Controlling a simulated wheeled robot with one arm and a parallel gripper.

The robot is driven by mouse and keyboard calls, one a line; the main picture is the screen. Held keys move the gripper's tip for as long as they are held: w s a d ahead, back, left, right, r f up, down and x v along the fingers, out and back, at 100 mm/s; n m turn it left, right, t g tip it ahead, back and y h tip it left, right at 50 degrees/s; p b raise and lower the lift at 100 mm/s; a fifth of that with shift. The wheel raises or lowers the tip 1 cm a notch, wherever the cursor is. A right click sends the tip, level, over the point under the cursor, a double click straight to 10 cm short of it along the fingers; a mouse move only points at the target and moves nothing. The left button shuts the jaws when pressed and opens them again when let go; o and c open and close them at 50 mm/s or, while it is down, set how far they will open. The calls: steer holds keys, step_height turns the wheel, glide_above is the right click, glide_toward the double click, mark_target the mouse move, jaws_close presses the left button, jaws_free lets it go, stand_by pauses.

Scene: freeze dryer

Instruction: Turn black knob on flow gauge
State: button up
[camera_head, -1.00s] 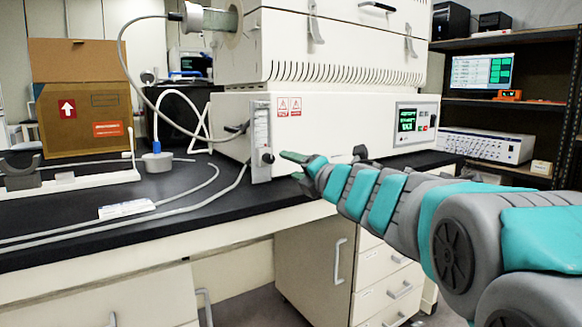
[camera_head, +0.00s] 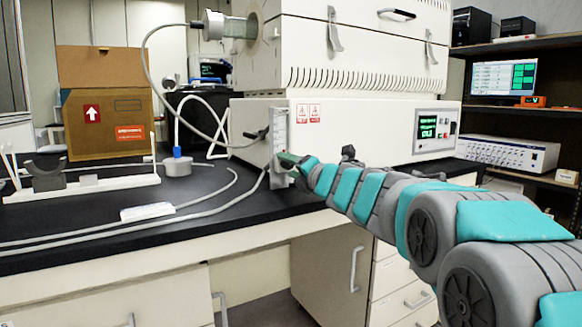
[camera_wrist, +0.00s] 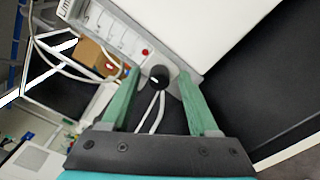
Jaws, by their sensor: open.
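The flow gauge (camera_head: 279,138) is a narrow upright panel on the left front corner of the white machine. It also shows at the upper left in the wrist view (camera_wrist: 112,35). The black knob (camera_wrist: 159,77) with a white mark shows in the wrist view, between the two green fingers of my gripper (camera_wrist: 160,88). The fingers are open, one on each side, with a visible gap to the knob. In the head view my gripper (camera_head: 287,167) is at the gauge's lower end and hides the knob.
The white machine (camera_head: 370,125) stands behind my gripper on the black bench top (camera_head: 100,218). Grey tubes (camera_head: 190,206) run along the bench to the gauge. A cardboard box (camera_head: 105,120) stands at the left. A white rack (camera_head: 80,190) lies in front of it.

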jaws_close()
stand_by(0.5)
